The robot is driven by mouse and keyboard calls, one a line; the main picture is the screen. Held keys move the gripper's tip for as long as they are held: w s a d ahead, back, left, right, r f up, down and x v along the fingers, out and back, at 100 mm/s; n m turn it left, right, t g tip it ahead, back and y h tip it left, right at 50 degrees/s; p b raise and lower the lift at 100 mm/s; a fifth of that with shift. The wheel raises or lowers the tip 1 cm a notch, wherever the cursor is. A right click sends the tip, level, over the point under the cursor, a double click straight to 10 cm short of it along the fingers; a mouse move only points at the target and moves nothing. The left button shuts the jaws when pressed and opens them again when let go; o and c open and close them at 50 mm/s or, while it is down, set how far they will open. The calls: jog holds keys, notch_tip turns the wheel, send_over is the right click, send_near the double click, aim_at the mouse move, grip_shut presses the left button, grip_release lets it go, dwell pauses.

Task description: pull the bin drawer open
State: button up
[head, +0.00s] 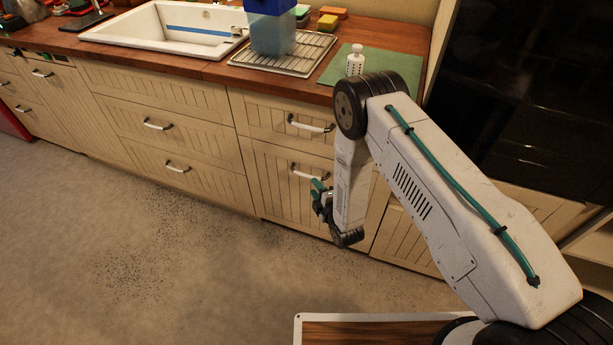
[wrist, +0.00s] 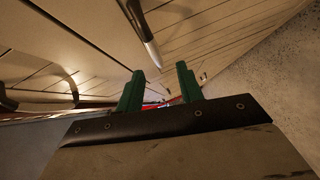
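A cream grooved lower front (head: 278,185) under the counter has a white bar handle (head: 309,172); I take it as the bin drawer, and it looks closed. My gripper (head: 318,187) is low in front of it, just below that handle. In the wrist view my gripper (wrist: 160,85) shows two green fingers apart with a gap between them and nothing clearly held. A handle bar (wrist: 143,35) ends close above the gap there. Contact cannot be told. My arm hides the right part of this front.
A shallower drawer with a white handle (head: 310,124) sits above, with other closed drawers (head: 165,125) to the left. The counter holds a sink (head: 165,32), a drying rack (head: 283,55) and a white bottle (head: 355,62).

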aim_at(308, 177)
jog(key=x, duration=0.7)
jog(key=shift+w+a+r, duration=0.15)
jog(key=shift+w, duration=0.25)
grip_shut()
